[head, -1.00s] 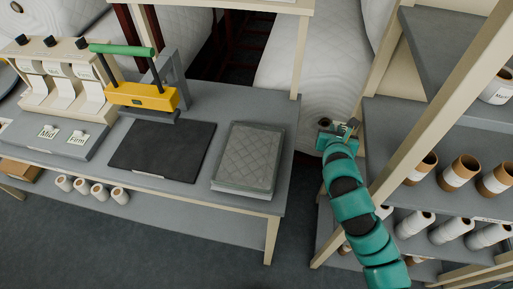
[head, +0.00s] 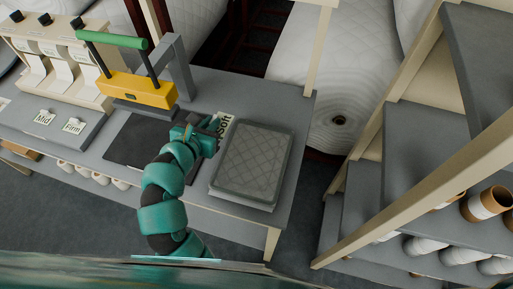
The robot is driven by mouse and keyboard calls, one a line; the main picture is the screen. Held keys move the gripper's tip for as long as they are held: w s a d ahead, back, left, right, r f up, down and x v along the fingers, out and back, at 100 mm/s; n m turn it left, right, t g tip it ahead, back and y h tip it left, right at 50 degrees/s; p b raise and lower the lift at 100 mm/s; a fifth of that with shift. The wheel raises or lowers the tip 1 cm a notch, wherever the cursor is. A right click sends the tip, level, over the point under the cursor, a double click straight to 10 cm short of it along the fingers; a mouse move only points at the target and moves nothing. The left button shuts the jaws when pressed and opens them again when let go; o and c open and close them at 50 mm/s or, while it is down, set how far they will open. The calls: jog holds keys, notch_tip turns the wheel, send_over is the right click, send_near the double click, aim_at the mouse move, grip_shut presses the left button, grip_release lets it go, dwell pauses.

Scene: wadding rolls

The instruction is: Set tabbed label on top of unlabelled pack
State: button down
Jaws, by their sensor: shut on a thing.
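My gripper (head: 212,131) is over the workbench, just left of the quilted grey pack (head: 254,158). It is shut on a pale label reading "Soft" (head: 226,126), which stands out from the jaws at the pack's left edge. I cannot tell whether the label touches the pack. The pack lies flat on the right part of the bench, and no label shows on its top. Two other tabbed labels, "Mid" (head: 44,118) and "Firm" (head: 74,126), stand on the grey ledge at the left. The jaw tips are partly hidden.
A yellow press with a green handle (head: 137,91) stands behind a dark mat (head: 122,146), left of my gripper. A bench post (head: 318,48) rises at the back right. Shelves with rolls (head: 486,203) stand at the right. Bare bench lies around the pack.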

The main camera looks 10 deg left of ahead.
jog(key=s+a+r, duration=0.1)
jog(key=s+a, duration=0.3)
jog(key=s, duration=0.1)
jog(key=p, duration=0.3)
send_over(247, 160)
jog(key=shift+n+y, duration=0.3)
jog(key=shift+y, duration=0.1)
jog(key=f, duration=0.5)
jog(key=a+f, duration=0.1)
jog(key=f, duration=0.2)
jog(key=shift+s+f, duration=0.2)
jog(key=shift+s, duration=0.05)
jog(key=shift+d+f, duration=0.35)
jog(key=shift+f, duration=0.05)
notch_tip(247, 160, down, 2)
jog(key=shift+w+d+f, duration=0.1)
jog(key=shift+w+d, duration=0.05)
jog(key=shift+f, duration=0.55)
jog(key=shift+p, duration=0.35)
jog(key=c, duration=1.5)
grip_release()
jog(key=shift+f, duration=0.1)
